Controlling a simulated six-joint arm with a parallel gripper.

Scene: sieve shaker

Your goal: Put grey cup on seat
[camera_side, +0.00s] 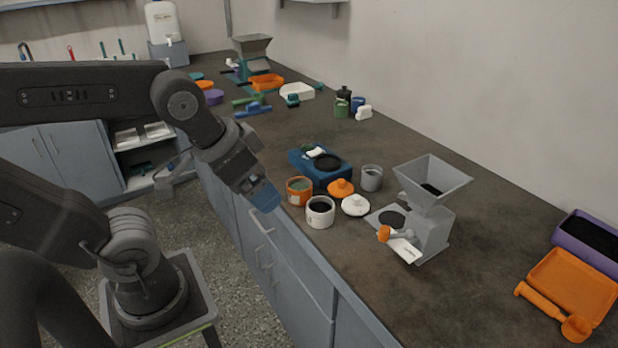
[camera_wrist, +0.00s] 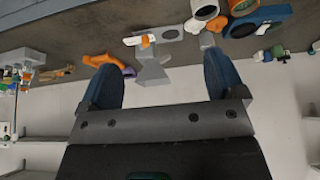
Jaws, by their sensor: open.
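The grey cup (camera_side: 371,178) stands upright on the counter, right of the blue device and left of the grey hopper machine; it also shows in the wrist view (camera_wrist: 207,40), near one fingertip. A round dark disc (camera_side: 327,161) sits on top of the blue device (camera_side: 305,168). Another dark disc (camera_side: 392,218) lies on the grey machine's base plate. I cannot tell which disc is the seat. My gripper (camera_side: 263,196) is open and empty, above the counter's front edge, left of the cups. Its two blue fingers spread apart in the wrist view (camera_wrist: 160,62).
An orange cup (camera_side: 299,191), a white cup (camera_side: 320,212), an orange lid (camera_side: 341,188) and a white lid (camera_side: 355,205) crowd near the grey cup. The grey hopper machine (camera_side: 434,215) stands to the right. Orange and purple trays (camera_side: 572,284) lie far right, beyond clear counter.

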